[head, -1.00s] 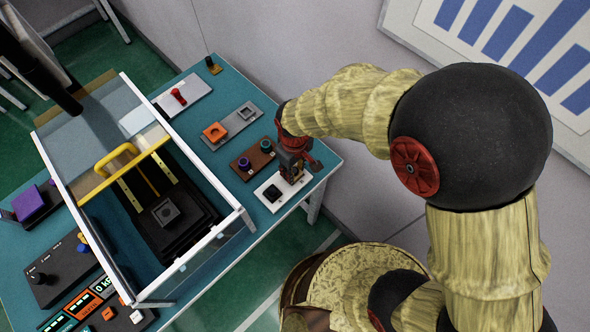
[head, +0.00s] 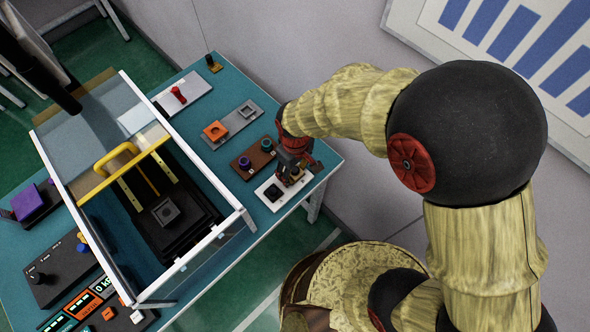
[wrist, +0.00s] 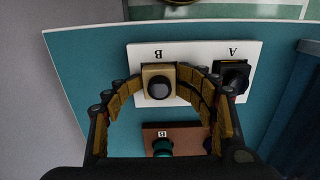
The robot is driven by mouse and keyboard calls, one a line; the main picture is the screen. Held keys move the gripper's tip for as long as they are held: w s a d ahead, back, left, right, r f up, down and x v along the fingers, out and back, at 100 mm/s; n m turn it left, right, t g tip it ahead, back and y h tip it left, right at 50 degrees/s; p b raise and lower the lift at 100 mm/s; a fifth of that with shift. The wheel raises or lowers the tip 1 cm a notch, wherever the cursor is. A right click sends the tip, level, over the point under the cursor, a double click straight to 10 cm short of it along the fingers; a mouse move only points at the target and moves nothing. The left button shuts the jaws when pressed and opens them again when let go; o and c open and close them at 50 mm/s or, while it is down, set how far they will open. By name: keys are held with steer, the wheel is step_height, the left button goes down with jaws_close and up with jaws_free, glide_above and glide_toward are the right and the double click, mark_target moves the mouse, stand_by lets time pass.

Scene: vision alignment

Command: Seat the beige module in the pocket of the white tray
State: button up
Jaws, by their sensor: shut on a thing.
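The white tray (head: 268,189) lies near the table's right edge; it also shows in the wrist view (wrist: 194,53), marked B and A. The beige module (wrist: 153,73), with a dark round lens, is at the B side between my fingers. My gripper (head: 294,176) is shut on it, pointing down over the tray; it also frames the module in the wrist view (wrist: 160,84). A black module (head: 273,193) sits at the A side, also in the wrist view (wrist: 234,74). The pocket under the beige module is hidden, so I cannot tell how deep it sits.
A brown block (head: 243,173) with purple and teal parts lies beside the tray. Beyond it are a grey plate (head: 239,122) with an orange part and a white plate (head: 190,92) with a red part. A clear-walled enclosure (head: 213,246) stands to the left.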

mark_target(295, 170)
step_height(295, 170, up, 13)
steer(key=p, duration=0.3)
steer(key=shift+r+p, duration=0.15)
steer(key=shift+p, duration=0.2)
steer(key=w+d+r+m+t, duration=0.15)
steer(key=d+r+m, duration=0.25)
steer(key=d+r, duration=0.6)
steer(key=s+d+r+m+t, duration=0.4)
steer(key=s+d+r+m, duration=0.2)
steer(key=s+d+r, duration=0.3)
steer(key=d+r, duration=0.2)
steer(key=d, duration=0.1)
steer(key=shift+d+r, duration=0.25)
steer(key=shift+d, duration=0.15)
steer(key=shift+c, duration=0.6)
